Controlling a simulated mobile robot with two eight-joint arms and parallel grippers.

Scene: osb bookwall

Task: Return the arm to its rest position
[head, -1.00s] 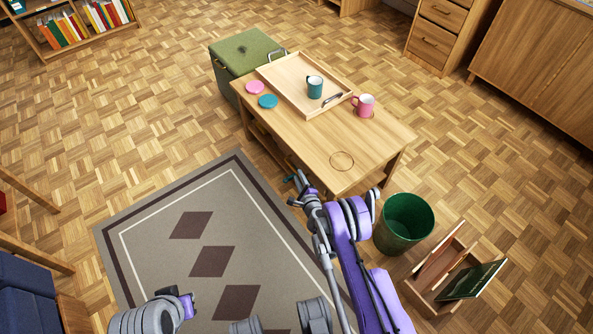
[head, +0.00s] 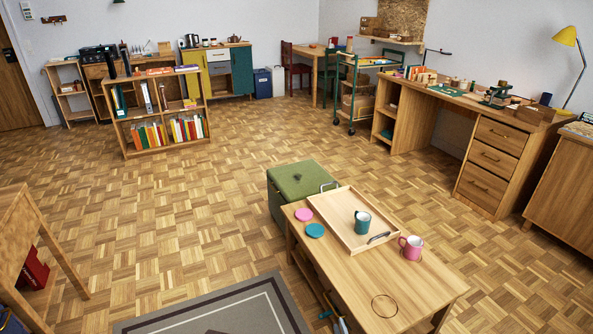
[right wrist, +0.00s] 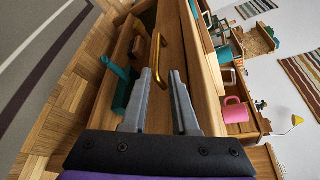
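My right gripper (right wrist: 160,74) shows in the right wrist view, its two grey fingers apart. I see nothing clamped between them. A brass-coloured curved piece shows behind the fingers; I cannot tell what it belongs to. The wooden coffee table (head: 350,278) is beyond the fingers, seen sideways in the wrist view. In the head view, a small part of what looks like my right gripper (head: 341,325) shows at the bottom edge, beside the table's near side. My left arm is out of view.
On the table are a tray (head: 330,206) with a teal mug (head: 362,222), a pink mug (head: 411,247), pink (head: 304,214) and teal (head: 315,230) coasters and a thin ring (head: 373,306). A green ottoman (head: 300,179) adjoins it.

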